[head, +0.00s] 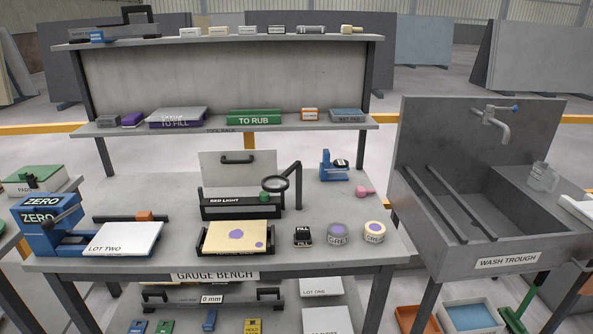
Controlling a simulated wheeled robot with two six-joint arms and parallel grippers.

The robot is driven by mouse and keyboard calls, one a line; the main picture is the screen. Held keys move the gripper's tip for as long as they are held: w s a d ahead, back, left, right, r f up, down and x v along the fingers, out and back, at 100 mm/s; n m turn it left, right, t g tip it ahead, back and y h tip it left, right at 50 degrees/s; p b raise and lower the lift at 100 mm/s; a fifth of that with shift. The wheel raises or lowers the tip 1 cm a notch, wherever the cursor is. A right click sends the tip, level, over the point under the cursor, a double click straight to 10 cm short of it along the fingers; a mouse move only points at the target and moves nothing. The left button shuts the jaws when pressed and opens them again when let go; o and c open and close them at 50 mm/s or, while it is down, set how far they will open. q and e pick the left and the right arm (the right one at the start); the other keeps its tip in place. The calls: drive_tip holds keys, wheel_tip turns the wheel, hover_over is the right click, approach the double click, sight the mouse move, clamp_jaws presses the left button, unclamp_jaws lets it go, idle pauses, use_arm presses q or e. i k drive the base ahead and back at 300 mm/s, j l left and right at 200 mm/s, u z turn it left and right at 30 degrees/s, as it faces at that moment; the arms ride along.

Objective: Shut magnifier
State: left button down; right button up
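The magnifier (275,183) is a round lens in a dark rim on the gauge bench. A black bent arm (298,185) carries it, standing at its right. The lens hangs out to the left of the post, in front of a pale upright panel (238,168) with a black handle. Below it is a black box marked RED LIGHT (238,207) with a green knob (267,197) near its right end. I cannot tell whether lens and knob touch. Neither of my grippers is in view.
A cream slab with purple spots (237,236) lies in front of the box. A blue ZERO device (45,225) and a LOT TWO plate (122,239) stand left. Small tins (339,233) sit right. A tool rack (225,125) rises behind; a wash trough (478,205) stands right.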

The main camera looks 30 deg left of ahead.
sight(284, 176)
drive_tip(key=u, duration=1.35)
